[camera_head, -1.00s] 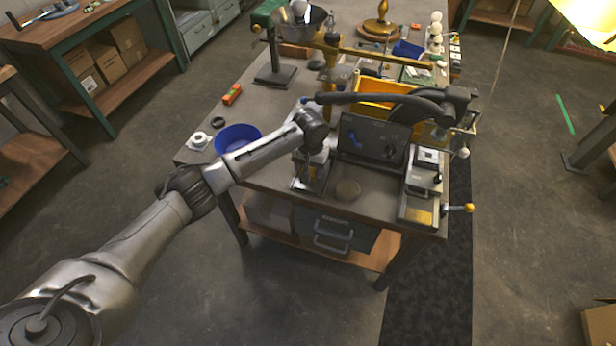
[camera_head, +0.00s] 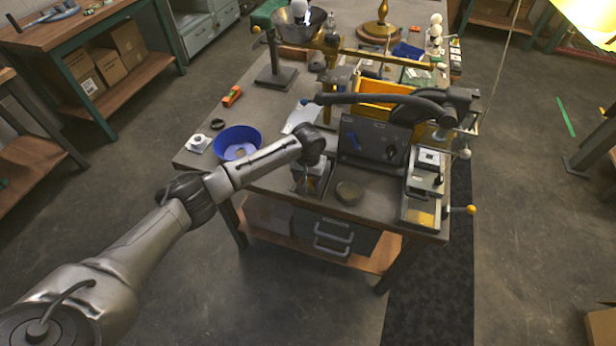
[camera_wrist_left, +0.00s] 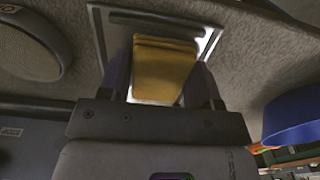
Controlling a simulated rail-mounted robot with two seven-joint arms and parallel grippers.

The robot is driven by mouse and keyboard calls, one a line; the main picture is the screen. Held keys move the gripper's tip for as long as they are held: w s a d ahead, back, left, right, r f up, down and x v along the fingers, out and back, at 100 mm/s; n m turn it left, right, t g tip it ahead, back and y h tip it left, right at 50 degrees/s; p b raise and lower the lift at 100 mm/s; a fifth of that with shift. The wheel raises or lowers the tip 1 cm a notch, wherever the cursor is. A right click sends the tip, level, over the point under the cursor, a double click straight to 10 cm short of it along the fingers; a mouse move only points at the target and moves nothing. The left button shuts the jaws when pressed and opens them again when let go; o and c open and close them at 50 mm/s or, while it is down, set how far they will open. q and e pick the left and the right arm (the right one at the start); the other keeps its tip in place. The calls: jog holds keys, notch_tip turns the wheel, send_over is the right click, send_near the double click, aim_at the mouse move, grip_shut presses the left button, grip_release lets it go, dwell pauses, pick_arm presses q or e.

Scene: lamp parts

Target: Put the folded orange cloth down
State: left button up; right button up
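The folded orange cloth (camera_wrist_left: 165,68) shows in the left wrist view as a thick, layered, yellow-orange pad between the fingers of my left gripper (camera_wrist_left: 162,85). The gripper appears shut on it. Beyond the cloth is a shallow metal tray (camera_wrist_left: 205,40) with a bright floor. I cannot tell whether the cloth touches that floor. In the head view my left gripper (camera_head: 314,172) points down over the tray (camera_head: 309,187) at the bench's near side, and the cloth is mostly hidden there. My right gripper is out of view.
A blue bowl (camera_head: 250,136) stands left of the gripper. A dark round disc (camera_head: 348,192) lies just right of the tray. The yellow bin (camera_head: 385,88) is behind.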

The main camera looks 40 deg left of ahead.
pick_arm(q)
jog(key=o, duration=0.4)
notch_tip(320, 180, up, 11)
jog(key=p, duration=0.2)
jog(key=s+d+f+m+t+h, duration=0.1)
jog(key=s+d+f+m, duration=0.5)
jog(key=s+d+f, duration=0.95)
jog(key=s+r+t, duration=0.1)
jog(key=s, duration=0.6)
jog(key=s+r, duration=0.1)
jog(key=s, duration=0.6)
jog(key=s+r+t, duration=0.1)
jog(key=s+r, duration=0.1)
jog(key=s, duration=0.5)
jog(key=shift+s+a+t+y, duration=0.25)
jog(key=shift+s+t+y, duration=0.05)
jog(key=shift+y, duration=0.1)
jog(key=shift+p, duration=0.3)
